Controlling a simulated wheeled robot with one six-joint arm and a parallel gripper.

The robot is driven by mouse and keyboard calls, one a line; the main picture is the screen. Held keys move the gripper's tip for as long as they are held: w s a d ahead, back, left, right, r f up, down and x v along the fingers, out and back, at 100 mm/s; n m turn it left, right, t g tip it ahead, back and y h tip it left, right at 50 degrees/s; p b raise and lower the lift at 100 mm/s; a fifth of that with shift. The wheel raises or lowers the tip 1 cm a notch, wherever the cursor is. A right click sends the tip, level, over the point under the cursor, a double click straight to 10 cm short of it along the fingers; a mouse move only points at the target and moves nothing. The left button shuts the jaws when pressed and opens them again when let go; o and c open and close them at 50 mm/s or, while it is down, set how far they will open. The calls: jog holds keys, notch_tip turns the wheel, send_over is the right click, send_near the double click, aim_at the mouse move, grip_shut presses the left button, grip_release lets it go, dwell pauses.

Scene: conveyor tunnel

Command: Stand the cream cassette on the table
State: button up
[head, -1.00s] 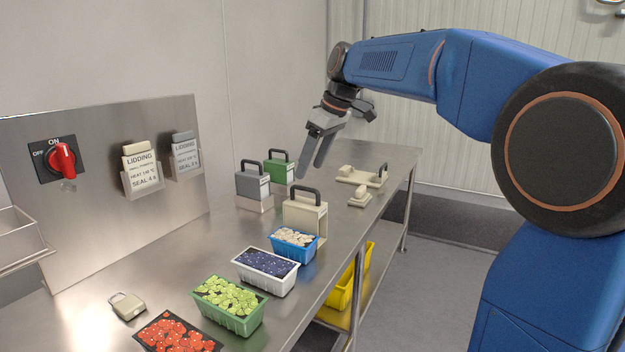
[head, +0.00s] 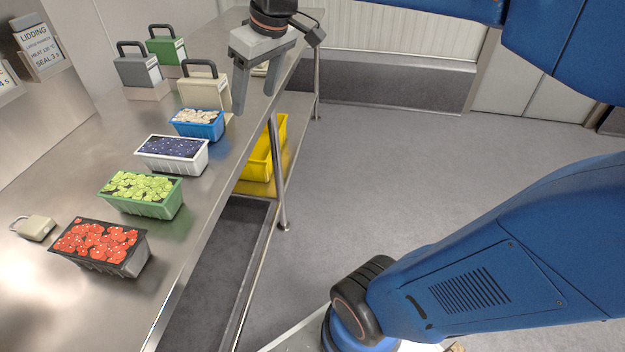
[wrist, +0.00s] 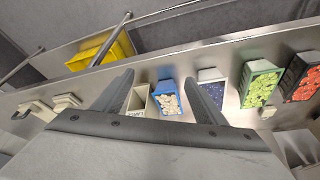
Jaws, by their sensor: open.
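The cream cassette (head: 203,92), a boxy block with a dark loop handle on top, stands upright on the steel table (head: 200,215), just behind the blue tray. My gripper (head: 254,100) is open and empty, fingers pointing down, to the right of the cassette in the head view. One finger overlaps the cassette's right side in the picture; I cannot tell whether they touch. In the wrist view the cassette (wrist: 139,100) shows beside the left finger, partly hidden by my gripper (wrist: 160,83).
Blue (head: 200,131), white (head: 175,163), green (head: 145,205) and black (head: 105,262) filled trays line the table's front. Grey (head: 138,72) and green (head: 166,50) cassettes stand behind. A small cream padlock-like item (head: 35,229) lies left. A yellow bin (head: 262,160) sits below. Floor right is clear.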

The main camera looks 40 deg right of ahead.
jog(key=s+d+f+m+h, duration=0.1)
jog(key=s+d+f+m, duration=0.2)
jog(key=s+f, duration=1.1)
jog(key=shift+s+f+m+t, duration=0.4)
jog(key=shift+s+m, duration=0.1)
jog(key=shift+s, duration=0.45)
jog(key=shift+o, duration=0.7)
